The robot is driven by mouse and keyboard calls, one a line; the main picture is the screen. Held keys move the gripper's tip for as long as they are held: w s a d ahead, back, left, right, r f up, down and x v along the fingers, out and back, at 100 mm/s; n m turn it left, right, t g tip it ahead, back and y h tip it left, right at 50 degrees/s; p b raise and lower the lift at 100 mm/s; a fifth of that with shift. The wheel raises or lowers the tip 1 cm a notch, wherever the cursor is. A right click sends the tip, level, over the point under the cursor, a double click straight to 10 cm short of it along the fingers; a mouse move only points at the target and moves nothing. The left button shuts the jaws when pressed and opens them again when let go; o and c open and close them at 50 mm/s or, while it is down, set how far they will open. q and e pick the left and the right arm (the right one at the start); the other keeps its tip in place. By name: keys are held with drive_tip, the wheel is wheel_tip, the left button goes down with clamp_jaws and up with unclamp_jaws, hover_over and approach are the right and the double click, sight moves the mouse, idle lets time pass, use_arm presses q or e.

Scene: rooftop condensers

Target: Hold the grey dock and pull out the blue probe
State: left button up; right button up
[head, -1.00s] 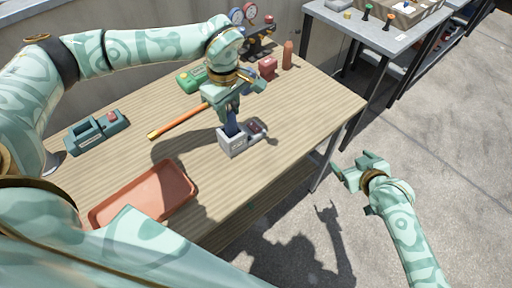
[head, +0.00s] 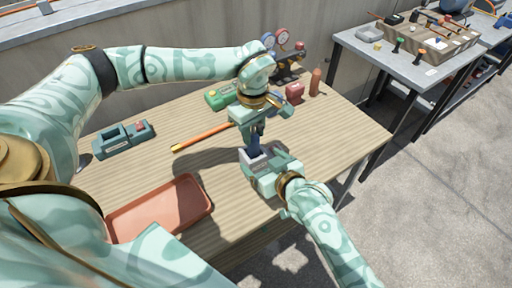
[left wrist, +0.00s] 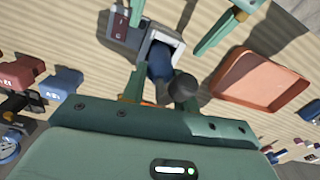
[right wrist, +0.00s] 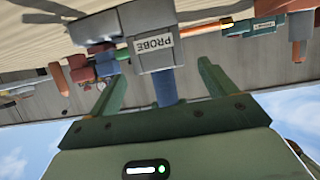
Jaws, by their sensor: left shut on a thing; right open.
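The grey dock (head: 248,162) stands on the wooden table, partly hidden by my right gripper in the head view. Its PROBE label faces the right wrist camera (right wrist: 150,58). The blue probe (left wrist: 160,62) stands upright in the dock, its lower part hidden inside. My left gripper (head: 257,138) is above the dock, shut on the blue probe. My right gripper (head: 262,174) is low at the dock's near side, open. In the left wrist view its fingers flank the dock (left wrist: 172,38), with gaps visible.
A terracotta tray (head: 113,221) lies at the table's near left. An orange stick (head: 203,137), a teal tool (head: 122,140), a green device (head: 221,97), a red block (head: 295,92) and gauges (head: 281,38) stand around. A second table (head: 392,62) is at the back right.

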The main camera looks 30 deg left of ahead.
sight(255, 158)
drive_tip(key=x, duration=0.5)
drive_tip(key=shift+s+a, duration=0.15)
drive_tip(key=shift+s, duration=0.3)
drive_tip(key=shift+w+a+f, duration=0.1)
drive_tip(key=shift+w+f, duration=0.15)
drive_tip(key=shift+w, duration=0.35)
drive_tip(key=c, duration=1.2)
